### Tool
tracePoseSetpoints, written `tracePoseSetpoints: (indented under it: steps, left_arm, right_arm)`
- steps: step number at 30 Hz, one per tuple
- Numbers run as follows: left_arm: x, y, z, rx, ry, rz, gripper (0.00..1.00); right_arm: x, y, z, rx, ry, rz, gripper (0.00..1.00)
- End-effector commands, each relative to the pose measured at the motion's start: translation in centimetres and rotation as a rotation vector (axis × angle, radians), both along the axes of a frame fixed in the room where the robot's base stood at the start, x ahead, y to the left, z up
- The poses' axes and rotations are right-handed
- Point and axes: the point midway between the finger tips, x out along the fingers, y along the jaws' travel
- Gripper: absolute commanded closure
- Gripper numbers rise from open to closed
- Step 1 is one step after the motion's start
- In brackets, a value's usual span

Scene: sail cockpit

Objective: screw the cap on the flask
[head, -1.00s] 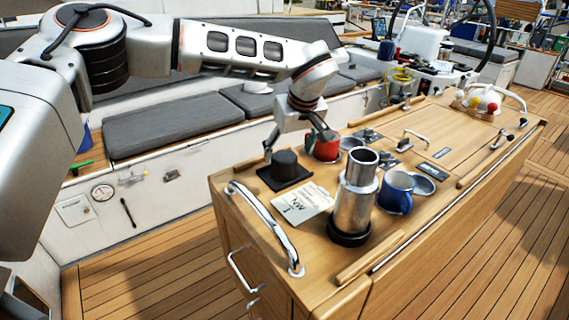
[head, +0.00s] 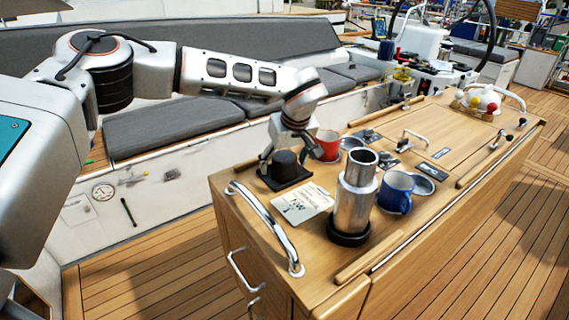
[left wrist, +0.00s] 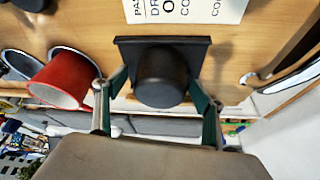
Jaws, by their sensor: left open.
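The black cap (head: 286,163) sits on a dark square mat (head: 274,184) at the far left part of the wooden table. My left gripper (head: 283,160) is open, with its fingers on either side of the cap. In the left wrist view the cap (left wrist: 162,78) lies between the two fingertips (left wrist: 160,92), with gaps visible on both sides. The silver flask (head: 354,196) stands upright and open-topped in a black ring-shaped base (head: 348,234), to the right of the cap. My right gripper is not in view.
A red mug (head: 327,146) stands close to the left gripper. A blue mug (head: 396,192) is right of the flask. A printed card (head: 303,203) lies in front of the cap. A chrome rail (head: 262,222) runs along the table's left end.

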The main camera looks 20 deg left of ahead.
Motion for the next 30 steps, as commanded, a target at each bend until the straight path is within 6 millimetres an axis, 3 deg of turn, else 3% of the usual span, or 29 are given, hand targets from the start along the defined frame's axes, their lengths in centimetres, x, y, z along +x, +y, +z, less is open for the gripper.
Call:
tracePoseSetpoints:
  steps: [2,6,20,26,30]
  left_arm:
    - [0.0,0.0,0.0,0.0,0.0,0.0,0.36]
    - [0.0,0.0,0.0,0.0,0.0,0.001,0.72]
    - [0.0,0.0,0.6,0.0,-0.001,0.002,0.72]
    - [0.1,0.0,3.1,0.001,-0.005,0.0,0.72]
    - [0.1,0.0,6.3,0.0,-0.006,0.002,0.72]
  right_arm:
    - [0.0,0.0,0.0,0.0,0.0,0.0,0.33]
    - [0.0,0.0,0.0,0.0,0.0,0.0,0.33]
    - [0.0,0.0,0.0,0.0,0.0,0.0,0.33]
    - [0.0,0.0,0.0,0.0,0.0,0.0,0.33]
    - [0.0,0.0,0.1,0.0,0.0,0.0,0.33]
